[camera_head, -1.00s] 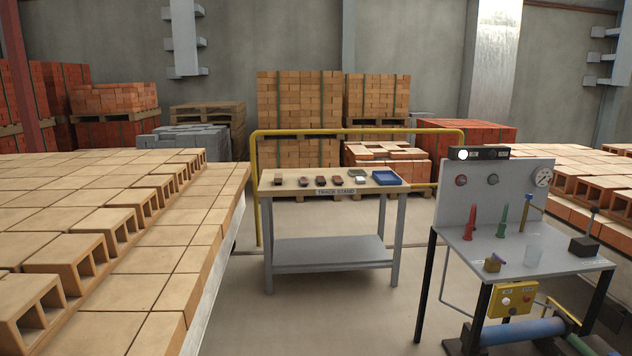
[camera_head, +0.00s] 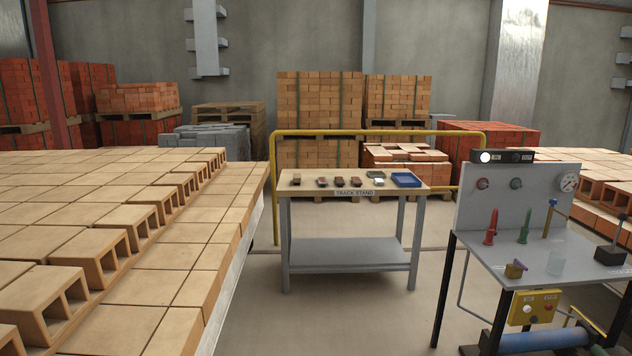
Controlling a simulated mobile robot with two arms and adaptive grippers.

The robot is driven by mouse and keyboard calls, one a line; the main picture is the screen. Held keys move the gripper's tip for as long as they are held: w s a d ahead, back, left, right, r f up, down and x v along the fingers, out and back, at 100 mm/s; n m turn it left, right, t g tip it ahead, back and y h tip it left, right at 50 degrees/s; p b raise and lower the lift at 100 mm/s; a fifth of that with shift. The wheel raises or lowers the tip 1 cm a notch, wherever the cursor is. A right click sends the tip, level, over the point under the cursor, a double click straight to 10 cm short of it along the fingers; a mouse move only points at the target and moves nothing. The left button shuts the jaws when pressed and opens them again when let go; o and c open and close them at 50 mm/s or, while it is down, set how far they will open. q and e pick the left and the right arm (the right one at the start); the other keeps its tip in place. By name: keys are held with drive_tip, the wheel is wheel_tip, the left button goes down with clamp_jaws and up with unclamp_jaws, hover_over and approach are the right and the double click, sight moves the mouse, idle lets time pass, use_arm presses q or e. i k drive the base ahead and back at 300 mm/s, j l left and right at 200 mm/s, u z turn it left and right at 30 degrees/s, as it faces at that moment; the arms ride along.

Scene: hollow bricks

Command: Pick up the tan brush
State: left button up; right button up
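Several small items lie in a row on the top of the wooden-topped table labelled "TRACK STAND" (camera_head: 353,192). They include a brownish item (camera_head: 297,180) at the left end and some dark reddish-brown items (camera_head: 339,182) in the middle. They are too small for me to tell which one is the tan brush. A blue tray (camera_head: 406,180) sits at the right end of the top. Neither of my grippers is in view.
A long bed of tan hollow bricks (camera_head: 110,222) fills the left side. A grey workbench with an upright panel (camera_head: 515,206) stands at the right. A yellow rail (camera_head: 370,133) runs behind the table. Bare floor (camera_head: 330,315) is free in front of the table.

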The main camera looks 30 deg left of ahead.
sight(296, 179)
drive_tip(key=i+j+u, duration=0.25)
drive_tip(key=i, duration=0.15)
drive_tip(key=i+u, duration=0.2)
drive_tip(key=i, duration=0.2)
drive_tip(key=i+j+u, duration=0.15)
drive_tip(key=i, duration=1)
drive_tip(key=i+u, duration=0.15)
drive_tip(key=i, duration=1)
drive_tip(key=i+l+u, duration=0.1)
drive_tip(key=i, duration=1.05)
drive_tip(key=l, duration=0.1)
